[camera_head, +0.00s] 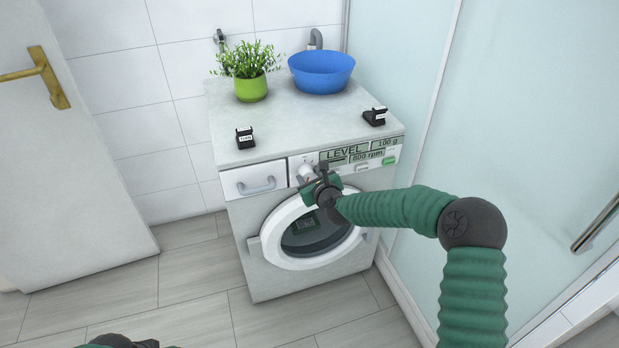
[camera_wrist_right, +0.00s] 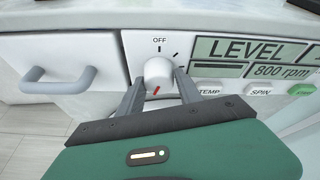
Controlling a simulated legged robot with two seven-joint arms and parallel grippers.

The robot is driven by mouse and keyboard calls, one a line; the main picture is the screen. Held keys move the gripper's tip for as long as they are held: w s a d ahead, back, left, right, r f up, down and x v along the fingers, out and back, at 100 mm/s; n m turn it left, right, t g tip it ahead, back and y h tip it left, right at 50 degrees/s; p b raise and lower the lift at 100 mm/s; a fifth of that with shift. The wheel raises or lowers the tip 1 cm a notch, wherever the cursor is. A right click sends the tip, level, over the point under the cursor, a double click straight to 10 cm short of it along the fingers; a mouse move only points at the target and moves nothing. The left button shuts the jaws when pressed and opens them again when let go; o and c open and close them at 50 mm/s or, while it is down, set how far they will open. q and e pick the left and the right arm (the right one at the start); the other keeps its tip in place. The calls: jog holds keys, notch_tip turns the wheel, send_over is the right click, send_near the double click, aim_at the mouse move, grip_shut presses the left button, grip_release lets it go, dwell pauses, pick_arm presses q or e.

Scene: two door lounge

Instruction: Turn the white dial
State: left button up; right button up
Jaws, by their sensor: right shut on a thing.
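The white dial (camera_wrist_right: 158,73) is on the washing machine's front panel, below the word OFF, with a red mark at its lower edge in the right wrist view. In the head view the dial (camera_head: 305,172) is partly hidden by my right gripper (camera_head: 318,178). In the right wrist view the two fingers of my right gripper (camera_wrist_right: 158,88) are on either side of the dial and shut on it. The washing machine (camera_head: 242,262) stands against the tiled wall. A dark part of my left arm shows at the bottom edge of the head view, but its fingers do not show.
A drawer with a grey handle (camera_head: 257,186) is left of the dial. The display (camera_head: 345,155) and buttons are to its right. A potted plant (camera_head: 251,88), a blue basin (camera_head: 321,72) and two small black holders stand on top. A glass shower wall (camera_head: 520,130) is on the right.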

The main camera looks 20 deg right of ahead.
jog(key=shift+f, duration=0.15)
jog(key=c, duration=0.3)
jog(key=shift+s, duration=0.1)
jog(key=shift+c, duration=0.2)
jog(key=shift+a, duration=0.1)
